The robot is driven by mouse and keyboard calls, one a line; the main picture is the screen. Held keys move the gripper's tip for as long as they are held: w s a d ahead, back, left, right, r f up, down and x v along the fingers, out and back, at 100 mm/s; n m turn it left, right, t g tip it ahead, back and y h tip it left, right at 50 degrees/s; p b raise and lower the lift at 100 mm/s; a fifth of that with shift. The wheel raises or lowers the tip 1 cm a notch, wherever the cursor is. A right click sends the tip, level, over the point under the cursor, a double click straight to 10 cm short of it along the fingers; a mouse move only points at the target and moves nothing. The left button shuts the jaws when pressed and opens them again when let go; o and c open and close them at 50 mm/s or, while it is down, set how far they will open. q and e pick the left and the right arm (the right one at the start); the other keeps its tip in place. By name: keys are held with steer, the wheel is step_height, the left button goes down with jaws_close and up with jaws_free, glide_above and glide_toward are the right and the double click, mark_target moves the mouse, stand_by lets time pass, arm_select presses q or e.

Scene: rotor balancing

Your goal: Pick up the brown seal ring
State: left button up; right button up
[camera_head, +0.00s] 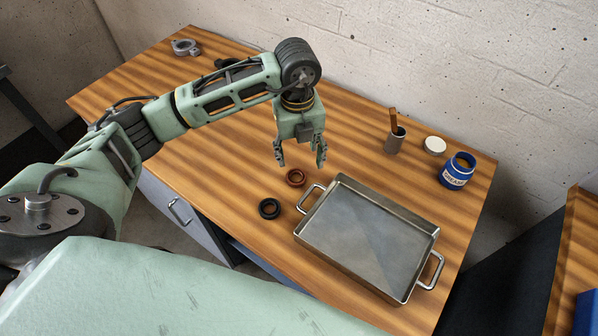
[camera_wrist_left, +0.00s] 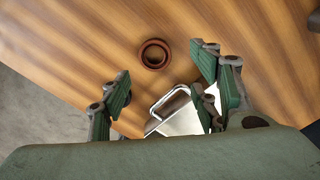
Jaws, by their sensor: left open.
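The brown seal ring (camera_head: 295,177) lies flat on the wooden table, just left of the metal tray's near-left handle. It also shows in the left wrist view (camera_wrist_left: 154,54), beyond the fingers and apart from them. My left gripper (camera_head: 301,163) is open and empty above the table, a little above and behind the ring in the head view. In the left wrist view its two fingers (camera_wrist_left: 162,95) stand wide apart. My right gripper does not show in either view.
A black ring (camera_head: 269,208) lies near the table's front edge. The metal tray (camera_head: 328,258) with two handles stands to the right. A blue grease tub (camera_head: 457,171), a white lid (camera_head: 434,145) and a grey cup (camera_head: 395,142) with a brown stick stand farther back. A metal part (camera_head: 185,47) lies far left.

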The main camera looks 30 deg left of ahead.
mark_target(294, 180)
arm_select(q)
steer(key=f, duration=0.2)
steer(key=f+p, duration=0.1)
steer(key=f, duration=0.1)
steer(key=a+f+p, duration=0.1)
steer(key=f, duration=0.2)
steer(key=shift+s, duration=0.4)
steer(key=shift+f, duration=0.3)
steer(key=shift+d, duration=0.1)
steer(key=shift+c, duration=0.2)
steer(key=c, duration=0.9)
